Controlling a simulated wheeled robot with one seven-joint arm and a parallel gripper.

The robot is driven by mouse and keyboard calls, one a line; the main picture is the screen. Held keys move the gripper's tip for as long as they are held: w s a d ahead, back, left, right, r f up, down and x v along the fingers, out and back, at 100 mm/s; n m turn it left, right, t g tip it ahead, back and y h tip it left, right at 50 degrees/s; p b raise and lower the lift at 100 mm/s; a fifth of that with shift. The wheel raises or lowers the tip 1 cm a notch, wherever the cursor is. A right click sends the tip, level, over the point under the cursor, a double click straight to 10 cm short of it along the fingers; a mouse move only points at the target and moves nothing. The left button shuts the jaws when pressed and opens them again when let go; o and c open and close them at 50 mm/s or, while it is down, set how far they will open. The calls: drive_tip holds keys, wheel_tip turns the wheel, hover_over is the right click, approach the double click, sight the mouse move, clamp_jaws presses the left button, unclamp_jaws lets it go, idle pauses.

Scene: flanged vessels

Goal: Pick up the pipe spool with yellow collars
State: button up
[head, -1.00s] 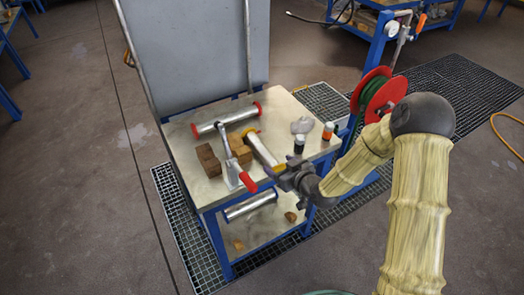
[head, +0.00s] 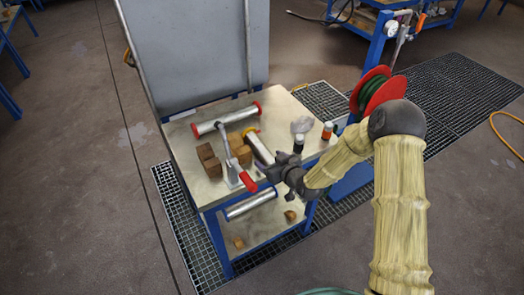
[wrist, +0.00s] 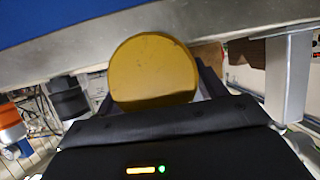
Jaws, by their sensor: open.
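The pipe spool with yellow collars (head: 261,149) lies on the metal cart top, a grey tube with its far yellow collar showing. My gripper (head: 273,170) is at its near end and hides the near collar in the head view. In the wrist view the round yellow collar face (wrist: 153,68) fills the middle. The open jaws of my gripper (wrist: 155,88) show on either side of it, partly hidden behind the collar and the gripper body. I cannot tell whether they touch it.
A red-collared spool (head: 226,119) lies behind. A red-handled lever clamp (head: 240,172) and wooden blocks (head: 212,162) stand close on the left. A black-topped bottle (head: 299,143) and an orange-and-black bottle (head: 327,131) stand on the right. Another spool (head: 250,206) lies on the lower shelf.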

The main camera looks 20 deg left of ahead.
idle(0.3)
clamp_jaws()
drive_tip(key=shift+s, duration=0.1)
drive_tip(key=shift+d+r, duration=0.1)
wheel_tip(320, 180, up, 10)
idle(0.7)
idle(0.5)
